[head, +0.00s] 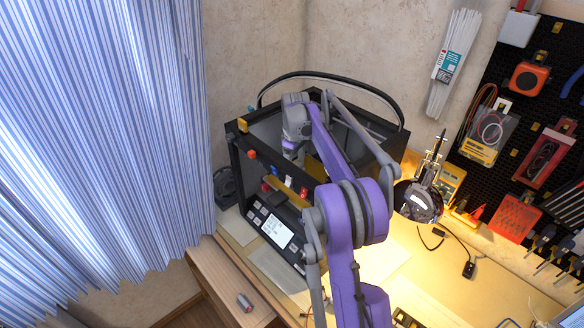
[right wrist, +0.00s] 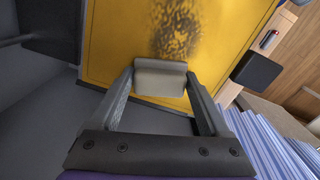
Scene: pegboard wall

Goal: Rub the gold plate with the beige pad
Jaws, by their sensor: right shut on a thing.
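The gold plate (right wrist: 130,35) fills the upper part of the right wrist view, with a dark speckled smudge (right wrist: 176,28) on it. In the head view, part of the plate (head: 284,191) shows at the front of the black machine. My right gripper (right wrist: 160,80) is shut on the beige pad (right wrist: 160,70), which sits between its fingertips. In the head view the right fingertips and pad are hidden inside the machine. My left gripper is not in view.
The black open-topped machine frame (head: 240,170), with a small screen (head: 277,231), surrounds the plate. A striped curtain (head: 100,130) hangs left; a tool-hung pegboard (head: 500,110) is right.

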